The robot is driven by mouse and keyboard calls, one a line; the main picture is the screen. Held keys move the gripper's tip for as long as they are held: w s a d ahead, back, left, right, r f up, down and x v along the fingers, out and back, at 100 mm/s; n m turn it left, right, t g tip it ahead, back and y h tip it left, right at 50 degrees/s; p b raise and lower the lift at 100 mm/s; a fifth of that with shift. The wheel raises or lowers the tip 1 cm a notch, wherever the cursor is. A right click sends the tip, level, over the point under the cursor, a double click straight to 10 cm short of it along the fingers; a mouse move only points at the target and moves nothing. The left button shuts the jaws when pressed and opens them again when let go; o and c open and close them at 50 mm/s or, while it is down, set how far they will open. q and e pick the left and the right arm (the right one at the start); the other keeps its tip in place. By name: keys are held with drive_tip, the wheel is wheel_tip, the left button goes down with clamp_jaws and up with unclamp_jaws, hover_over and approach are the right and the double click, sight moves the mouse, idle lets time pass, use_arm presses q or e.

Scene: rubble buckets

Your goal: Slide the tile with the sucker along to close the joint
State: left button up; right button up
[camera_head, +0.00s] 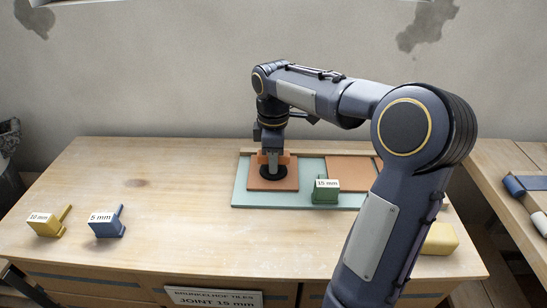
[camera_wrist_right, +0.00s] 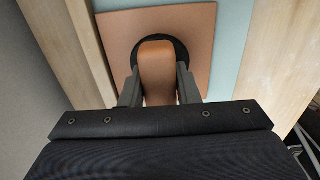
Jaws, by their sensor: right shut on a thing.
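An orange-brown tile (camera_head: 256,184) lies on the pale green board (camera_head: 243,201). The black sucker (camera_head: 272,172) with an orange handle stands on this tile. My right gripper (camera_head: 272,154) is shut on the sucker's handle from above. In the right wrist view the handle (camera_wrist_right: 157,68) is between the fingers, with the tile (camera_wrist_right: 115,28) beneath. A second tile (camera_head: 347,170) lies to the right, partly hidden by my right arm. A green block marked 15 mm (camera_head: 325,196) stands near the gap between the tiles; I cannot tell if it touches either. My left gripper is not in view.
A yellow 10 mm block (camera_head: 45,226) and a blue 5 mm block (camera_head: 105,226) stand at the left of the table. A wooden strip (camera_head: 248,151) runs behind the tiles. A yellow thing (camera_head: 440,238) is at the right. A front sign (camera_head: 213,299) reads JOINT 15 mm. The table's left-middle is clear.

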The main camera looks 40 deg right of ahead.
sight(298, 174)
clamp_jaws()
drive_tip(key=shift+s+d+r, duration=0.1)
drive_tip(key=shift+s+d, duration=1.2)
drive_tip(key=shift+d, duration=0.25)
drive_tip(key=shift+s+d, duration=0.3)
drive_tip(key=shift+d, duration=0.1)
drive_tip(key=shift+s+d, duration=0.1)
drive_tip(key=shift+s, duration=0.05)
drive_tip(key=shift+s+d+p, duration=0.25)
drive_tip(key=shift+d+p, duration=0.05)
drive_tip(key=shift+p, duration=0.05)
